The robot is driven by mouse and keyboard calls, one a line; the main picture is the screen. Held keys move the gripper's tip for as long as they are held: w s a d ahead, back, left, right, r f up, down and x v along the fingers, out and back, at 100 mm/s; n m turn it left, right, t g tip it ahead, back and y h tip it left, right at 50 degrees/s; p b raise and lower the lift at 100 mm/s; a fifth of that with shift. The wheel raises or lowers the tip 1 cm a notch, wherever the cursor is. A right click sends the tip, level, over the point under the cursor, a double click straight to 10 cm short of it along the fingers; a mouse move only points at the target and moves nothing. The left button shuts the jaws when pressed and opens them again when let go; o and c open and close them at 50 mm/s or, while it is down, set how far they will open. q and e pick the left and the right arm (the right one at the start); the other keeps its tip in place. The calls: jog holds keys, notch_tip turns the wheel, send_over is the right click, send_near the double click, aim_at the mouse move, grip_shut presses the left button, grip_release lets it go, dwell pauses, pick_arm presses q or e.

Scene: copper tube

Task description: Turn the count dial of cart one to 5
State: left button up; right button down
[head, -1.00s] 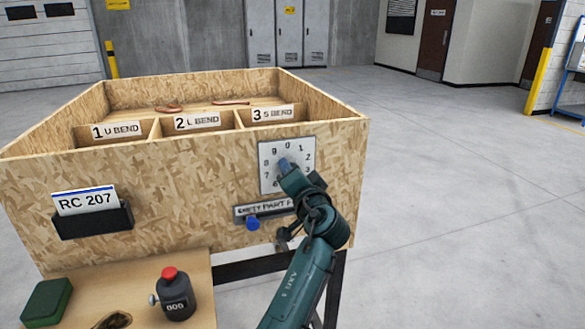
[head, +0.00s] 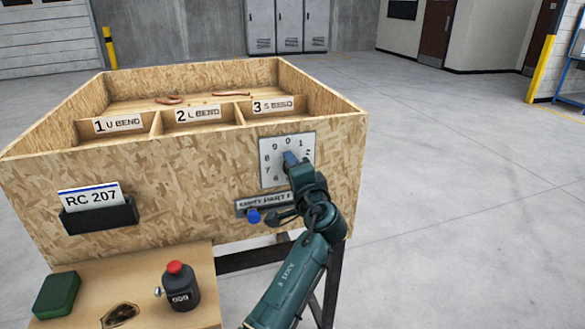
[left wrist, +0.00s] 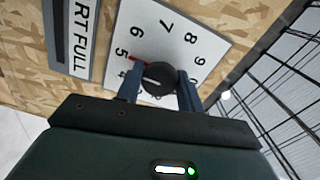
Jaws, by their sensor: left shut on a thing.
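The count dial is a white plate (head: 272,173) with a ring of digits, on the right of the cart's wooden front wall. My left gripper (head: 291,160) is at its middle and hides some digits. In the left wrist view, the dial's black round knob (left wrist: 158,79) sits between the two fingers of my left gripper (left wrist: 159,87), which is shut on it. A small red mark at the knob's edge points towards the 5 on the dial plate (left wrist: 150,45). The digits at the gripper side are partly hidden. My right gripper is not in view.
A label strip (head: 240,208) with a blue knob (head: 254,216) is just below the dial. A card reading RC 207 (head: 91,198) is in a black holder at left. A counter with a red button (head: 179,288) and a green block (head: 57,294) are on the shelf. Floor at right is clear.

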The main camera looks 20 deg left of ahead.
pick_arm(q)
jog(key=shift+r, duration=0.1)
jog(key=o, duration=1)
